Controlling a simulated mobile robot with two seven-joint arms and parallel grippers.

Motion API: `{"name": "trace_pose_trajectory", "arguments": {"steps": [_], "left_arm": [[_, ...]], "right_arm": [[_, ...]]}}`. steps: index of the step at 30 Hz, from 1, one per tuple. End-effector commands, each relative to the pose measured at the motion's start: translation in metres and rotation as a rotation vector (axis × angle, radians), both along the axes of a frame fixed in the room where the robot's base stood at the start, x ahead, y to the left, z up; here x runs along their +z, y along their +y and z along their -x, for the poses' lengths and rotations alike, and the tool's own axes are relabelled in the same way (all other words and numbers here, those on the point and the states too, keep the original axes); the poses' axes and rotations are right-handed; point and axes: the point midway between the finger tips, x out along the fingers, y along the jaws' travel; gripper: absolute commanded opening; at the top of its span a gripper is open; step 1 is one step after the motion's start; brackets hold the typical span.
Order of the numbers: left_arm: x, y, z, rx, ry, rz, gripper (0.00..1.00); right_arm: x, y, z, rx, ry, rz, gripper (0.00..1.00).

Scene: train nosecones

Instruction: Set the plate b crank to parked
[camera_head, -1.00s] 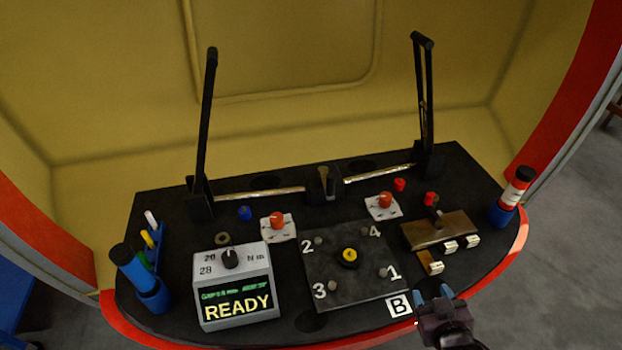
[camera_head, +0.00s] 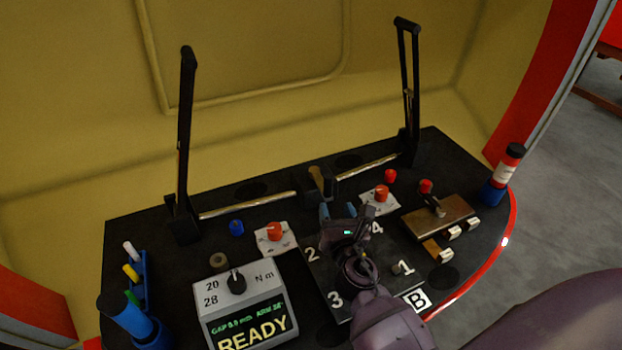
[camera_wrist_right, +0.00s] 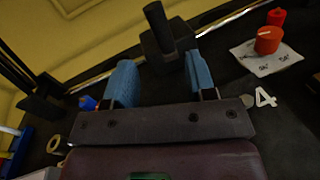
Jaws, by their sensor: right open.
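The plate (camera_head: 318,277) is a dark square marked 1 to 4, with a white B label (camera_head: 416,300) at its front right corner. A black upright crank-like post (camera_head: 319,184) stands behind it, where two rods from the tall black arms meet; I cannot tell its setting. My right gripper (camera_head: 338,211) is open and empty above the plate's back part, pointing towards this post. In the right wrist view the post (camera_wrist_right: 158,28) stands beyond the gap between the blue fingertips (camera_wrist_right: 160,77). My gripper hides the plate's middle. My left gripper is out of view.
Red knobs on white cards (camera_head: 275,232) (camera_head: 382,193) flank the post. Tall black arms rise at left (camera_head: 186,120) and right (camera_head: 409,90). A grey READY box (camera_head: 212,300) stands front left, a brown block (camera_head: 440,216) right.

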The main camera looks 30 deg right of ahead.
Motion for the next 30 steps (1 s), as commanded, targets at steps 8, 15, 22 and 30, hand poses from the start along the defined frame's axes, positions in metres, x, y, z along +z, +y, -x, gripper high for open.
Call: {"name": "trace_pose_trajectory", "arguments": {"steps": [8, 15, 22, 30], "left_arm": [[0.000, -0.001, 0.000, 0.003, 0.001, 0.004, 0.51], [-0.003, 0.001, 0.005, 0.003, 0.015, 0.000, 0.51], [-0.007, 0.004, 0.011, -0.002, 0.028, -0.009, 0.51], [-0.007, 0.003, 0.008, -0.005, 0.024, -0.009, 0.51]], "right_arm": [[0.001, 0.000, -0.001, 0.006, 0.047, 0.163, 0.51], [0.002, -0.006, -0.024, 0.007, 0.045, 0.163, 0.51], [0.001, -0.017, -0.059, 0.007, 0.045, 0.162, 0.51], [0.000, -0.027, -0.092, 0.007, 0.047, 0.162, 0.51]]}}
